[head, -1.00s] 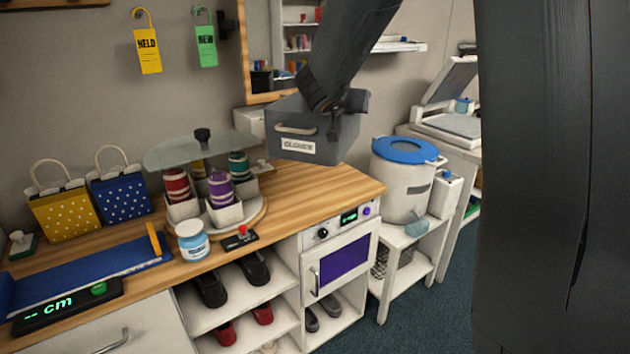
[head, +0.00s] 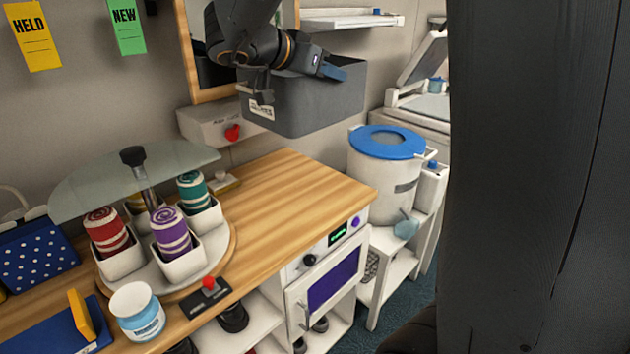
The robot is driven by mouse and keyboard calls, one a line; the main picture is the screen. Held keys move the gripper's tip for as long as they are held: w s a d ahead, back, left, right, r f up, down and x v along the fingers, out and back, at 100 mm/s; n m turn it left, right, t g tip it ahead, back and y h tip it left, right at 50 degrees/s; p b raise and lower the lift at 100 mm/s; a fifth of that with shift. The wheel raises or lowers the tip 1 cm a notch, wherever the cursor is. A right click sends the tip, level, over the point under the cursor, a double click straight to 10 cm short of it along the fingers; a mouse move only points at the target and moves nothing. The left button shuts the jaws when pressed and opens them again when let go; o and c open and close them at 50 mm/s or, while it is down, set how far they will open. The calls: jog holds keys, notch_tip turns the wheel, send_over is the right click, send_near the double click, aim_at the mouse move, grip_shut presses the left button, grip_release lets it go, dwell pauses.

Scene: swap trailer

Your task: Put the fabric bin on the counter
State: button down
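The grey fabric bin (head: 312,98) hangs in the air in the head view, above the right end of the wooden counter (head: 285,185). A white label shows on its left side, partly covered by my gripper. My gripper (head: 290,80) is at the bin's near upper edge, with its fingers at the rim; it appears shut on it. The bin is apart from the counter top and looks slightly tilted. Its inside is mostly hidden by my arm.
The counter's right end is bare. A carousel (head: 205,262) with several rolled cloths and a glass shade stands to the left. A white jar (head: 137,311) and a red-knobbed switch (head: 208,290) sit near the front edge. A blue-lidded bucket (head: 385,165) stands to the right.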

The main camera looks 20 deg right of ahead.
notch_tip(320, 180, down, 25)
jog(key=p, duration=0.1)
jog(key=shift+f+p, duration=0.15)
jog(key=shift+p, duration=0.15)
jog(key=shift+d+f, duration=0.1)
jog(key=c, duration=2.4)
grip_release()
jog(key=shift+f, duration=0.1)
jog(key=o, duration=0.4)
jog(key=b+v, duration=0.2)
jog(key=v, duration=1)
jog(key=shift+r, duration=0.25)
